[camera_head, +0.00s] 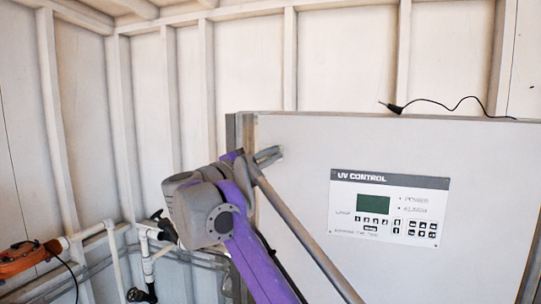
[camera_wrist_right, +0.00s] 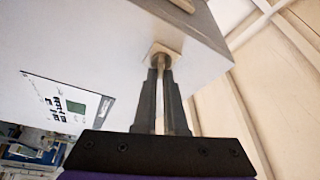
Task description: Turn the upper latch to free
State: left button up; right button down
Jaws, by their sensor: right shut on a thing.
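The upper latch shows in the right wrist view as a small metal fitting (camera_wrist_right: 161,57) on the cabinet near its edge, with a narrow light part running down between my fingers. My right gripper (camera_wrist_right: 162,88) has its two dark fingers closed around that part. In the head view, my purple and grey right arm reaches the upper left edge of the cabinet (camera_head: 300,135), with the right gripper (camera_head: 266,157) against it. The latch's exact angle is hard to tell there. My left gripper is in neither view.
The UV control panel (camera_head: 388,208) sits on the cabinet front, right of my arm. A black cable (camera_head: 440,103) lies on the cabinet top. White pipes (camera_head: 115,255) and an orange device (camera_head: 22,260) stand at lower left.

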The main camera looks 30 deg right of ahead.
jog(key=m+g+y, duration=0.1)
jog(key=m, duration=0.3)
jog(key=shift+m, duration=0.3)
jog(key=shift+f, duration=0.1)
dwell(0.4)
jog(key=c, duration=1)
grip_release()
jog(key=v, duration=1)
jog(key=shift+s+a+r, duration=0.15)
jog(key=shift+a+r, duration=0.15)
jog(key=shift+a, duration=0.1)
